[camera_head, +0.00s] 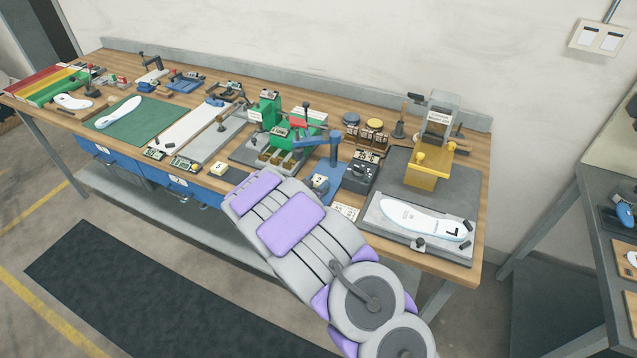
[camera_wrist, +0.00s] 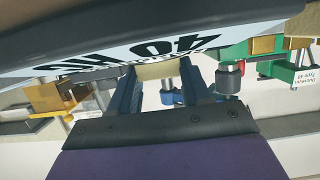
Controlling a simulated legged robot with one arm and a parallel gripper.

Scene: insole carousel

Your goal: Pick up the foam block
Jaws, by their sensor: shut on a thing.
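In the wrist view, my gripper (camera_wrist: 160,75) has its two blue-grey fingers pointing away from the camera. They are shut on a small beige block, which I take to be the foam block (camera_wrist: 157,70). Only one face of it shows between the fingertips; the rest is hidden. A pale surface with large dark lettering (camera_wrist: 125,52) and a dark edge crosses above it, close to the camera; I cannot tell what it belongs to. In the head view, my purple and grey arm hides the gripper and the held block.
A crowded wooden bench (camera_head: 475,225) runs along the wall. A white insole (camera_head: 425,220) lies at the right. Floor in front is open.

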